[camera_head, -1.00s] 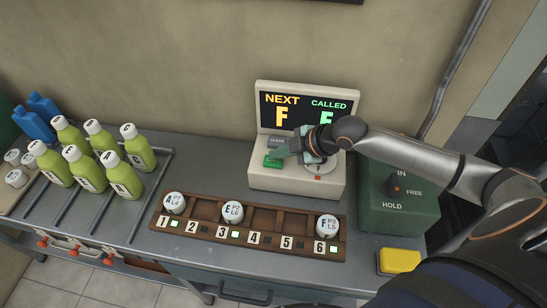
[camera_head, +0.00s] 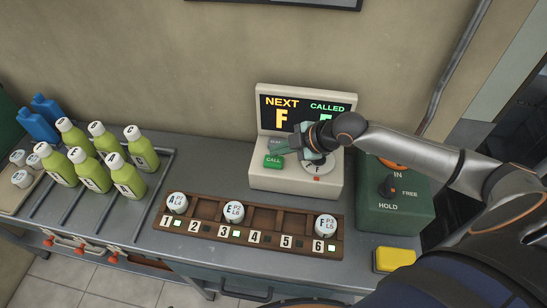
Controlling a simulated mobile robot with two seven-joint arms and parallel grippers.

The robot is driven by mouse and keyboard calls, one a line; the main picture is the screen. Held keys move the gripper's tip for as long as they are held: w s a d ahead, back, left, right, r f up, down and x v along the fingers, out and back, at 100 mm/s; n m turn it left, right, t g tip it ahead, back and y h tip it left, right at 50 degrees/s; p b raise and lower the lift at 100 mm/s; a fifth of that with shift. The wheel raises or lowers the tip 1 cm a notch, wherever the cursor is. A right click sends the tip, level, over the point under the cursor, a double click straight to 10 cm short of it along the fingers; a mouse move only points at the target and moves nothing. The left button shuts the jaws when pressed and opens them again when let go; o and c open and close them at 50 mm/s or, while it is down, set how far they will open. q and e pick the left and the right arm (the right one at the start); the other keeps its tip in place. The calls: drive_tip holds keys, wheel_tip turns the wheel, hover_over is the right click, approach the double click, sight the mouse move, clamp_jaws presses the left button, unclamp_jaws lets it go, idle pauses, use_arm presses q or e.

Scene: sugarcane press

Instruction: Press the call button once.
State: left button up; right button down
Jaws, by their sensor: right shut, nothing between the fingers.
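The green call button (camera_head: 273,161) sits on the front panel of the beige call box (camera_head: 265,178). Its screen (camera_head: 281,119) reads NEXT F in yellow; under CALLED, a green letter is mostly hidden behind my arm. My right gripper (camera_head: 284,148) is shut and empty. In the picture it is just above and right of the call button, over a grey key whose label is partly covered. The call button's face is uncovered and I see a gap between it and the fingers. My left gripper is out of view.
A wooden rack (camera_head: 250,235) with numbered slots holds white round tokens in front of the box. Several green bottles (camera_head: 92,172) stand at left. A green box (camera_head: 393,215) with a HOLD/FREE knob and a yellow block (camera_head: 394,259) are at right.

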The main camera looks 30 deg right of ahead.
sight(279, 162)
wheel_tip(279, 162, up, 3)
drive_tip(key=shift+f+p, duration=0.1)
drive_tip(key=shift+p, duration=0.9)
drive_tip(key=shift+r, duration=0.95)
drive_tip(key=shift+s+f, duration=0.1)
